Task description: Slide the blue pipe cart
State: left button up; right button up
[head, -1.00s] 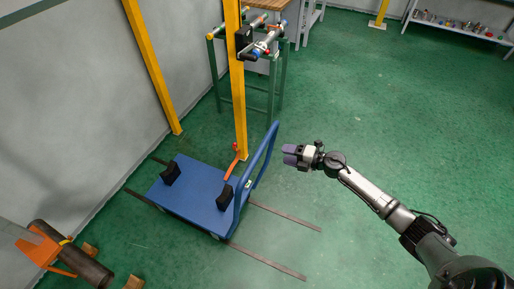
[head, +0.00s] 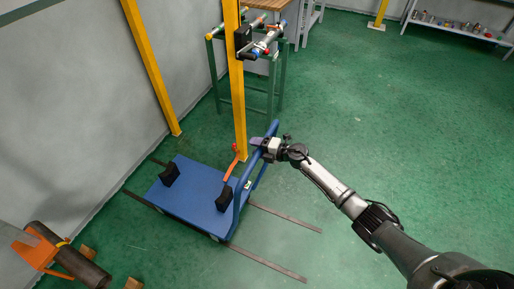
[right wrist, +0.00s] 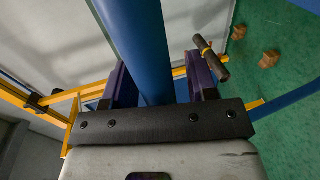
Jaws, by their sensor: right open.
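The blue pipe cart (head: 195,190) stands on the floor over dark rails, with a flat deck, two black saddle blocks and an upright blue handle (head: 241,185) at its right end. My right gripper (head: 259,142) is at the upper part of that handle. In the right wrist view the blue handle bar (right wrist: 143,45) passes between the two purple fingers of my right gripper (right wrist: 160,85). The fingers are open, with a gap visible beside the bar. My left gripper is not in view.
Rails (head: 268,260) run along the floor under the cart. A yellow post (head: 236,95) with a red lever stands just behind it. An orange stand (head: 38,250) with a dark pipe is at lower left. A green frame (head: 280,85) stands behind. The floor at right is clear.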

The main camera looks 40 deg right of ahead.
jog(key=shift+c, duration=0.2)
grip_shut()
dwell(0.3)
